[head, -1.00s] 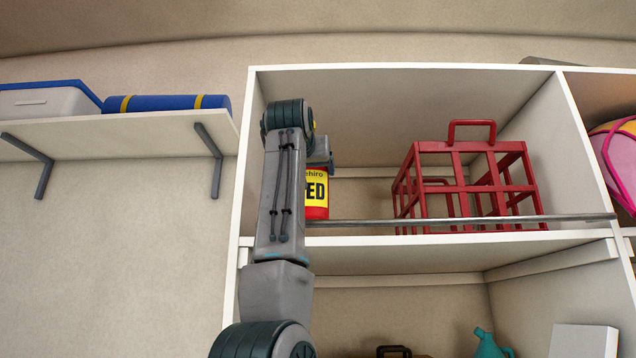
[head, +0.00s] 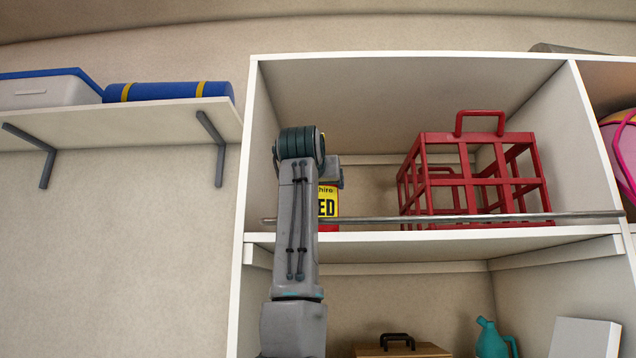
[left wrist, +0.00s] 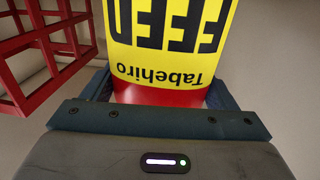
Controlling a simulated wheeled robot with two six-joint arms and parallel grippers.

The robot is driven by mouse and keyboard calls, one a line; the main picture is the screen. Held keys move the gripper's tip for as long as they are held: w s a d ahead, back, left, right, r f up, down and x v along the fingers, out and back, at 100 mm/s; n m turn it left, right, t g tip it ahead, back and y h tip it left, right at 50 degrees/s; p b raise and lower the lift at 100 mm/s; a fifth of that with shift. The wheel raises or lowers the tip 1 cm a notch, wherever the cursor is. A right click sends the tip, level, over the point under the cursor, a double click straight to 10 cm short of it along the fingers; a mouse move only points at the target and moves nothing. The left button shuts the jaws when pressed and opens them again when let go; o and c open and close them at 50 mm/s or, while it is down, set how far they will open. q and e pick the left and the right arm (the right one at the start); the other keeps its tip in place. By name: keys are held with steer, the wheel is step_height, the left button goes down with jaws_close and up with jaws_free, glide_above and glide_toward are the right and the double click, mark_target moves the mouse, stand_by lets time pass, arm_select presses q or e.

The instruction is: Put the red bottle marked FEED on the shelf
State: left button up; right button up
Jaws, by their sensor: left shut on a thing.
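The red bottle (head: 328,206) with the yellow FEED label is in the upper left compartment of the white shelf unit (head: 420,239), behind the front rail. My left arm hides its left part in the head view. Its lower end shows below the rail, close to the shelf board; I cannot tell if it touches. My left gripper (head: 333,172) is shut on the bottle near its top. In the left wrist view the bottle (left wrist: 165,40) sits between the jaws, label upside down in the picture. My right gripper is not in view.
A metal rail (head: 450,219) crosses the compartment front. A red wire basket (head: 475,180) stands to the right of the bottle with a gap between. A wall shelf (head: 120,120) at left holds a blue roll (head: 168,93) and a bin. A teal watering can (head: 491,340) stands below.

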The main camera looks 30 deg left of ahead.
arm_select(q)
steer(key=shift+s, duration=0.2)
steer(key=o, duration=1.3)
steer(key=shift+f, duration=0.1)
steer(key=shift+o, duration=1)
steer(key=shift+w, duration=0.2)
steer(key=b+v, duration=0.6)
steer(key=v, duration=0.6)
steer(key=shift+b, duration=0.35)
